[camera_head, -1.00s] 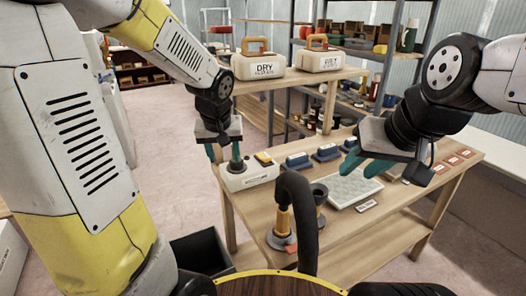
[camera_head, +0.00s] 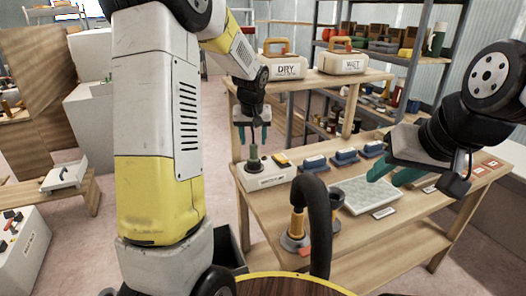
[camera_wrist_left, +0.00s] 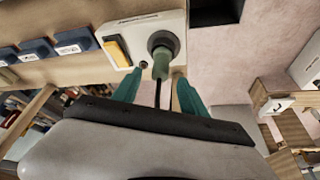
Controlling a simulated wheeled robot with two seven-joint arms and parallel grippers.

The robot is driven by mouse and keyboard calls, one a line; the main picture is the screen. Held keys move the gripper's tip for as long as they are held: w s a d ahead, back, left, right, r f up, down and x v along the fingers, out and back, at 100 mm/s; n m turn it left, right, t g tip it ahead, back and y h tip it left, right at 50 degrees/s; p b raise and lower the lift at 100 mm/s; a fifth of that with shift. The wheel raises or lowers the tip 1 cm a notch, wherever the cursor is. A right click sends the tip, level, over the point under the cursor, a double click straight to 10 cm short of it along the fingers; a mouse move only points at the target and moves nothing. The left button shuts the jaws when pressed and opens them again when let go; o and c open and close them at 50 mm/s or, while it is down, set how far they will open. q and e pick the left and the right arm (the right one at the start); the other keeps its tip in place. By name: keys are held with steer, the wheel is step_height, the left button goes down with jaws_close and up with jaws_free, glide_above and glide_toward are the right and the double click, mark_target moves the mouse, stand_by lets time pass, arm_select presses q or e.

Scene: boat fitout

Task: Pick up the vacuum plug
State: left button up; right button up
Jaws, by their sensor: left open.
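The vacuum plug (camera_head: 254,156) is a green, roughly cylindrical piece standing upright on a white box (camera_head: 268,178) at the table's left end. In the left wrist view, the plug (camera_wrist_left: 161,62) sits at a dark round socket, with a thin dark cable running from it. My left gripper (camera_head: 253,134) is open and empty, pointing down just above the plug. In the left wrist view its two teal fingers (camera_wrist_left: 158,92) are apart, with the plug ahead of the gap between them. My right gripper (camera_head: 390,178) is open and empty over the pale tray.
The white box also carries a yellow switch (camera_head: 281,159). Blue blocks (camera_head: 315,163) stand to its right, then a pale gridded tray (camera_head: 362,194). A thick black hose (camera_head: 318,215) arches in front of the table. DRY and WET cases (camera_head: 286,67) stand on the shelf behind.

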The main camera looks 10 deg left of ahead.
mark_target(253, 144)
arm_select(q)
steer(key=x, duration=0.5)
steer(key=shift+w+a, duration=0.15)
jaws_close()
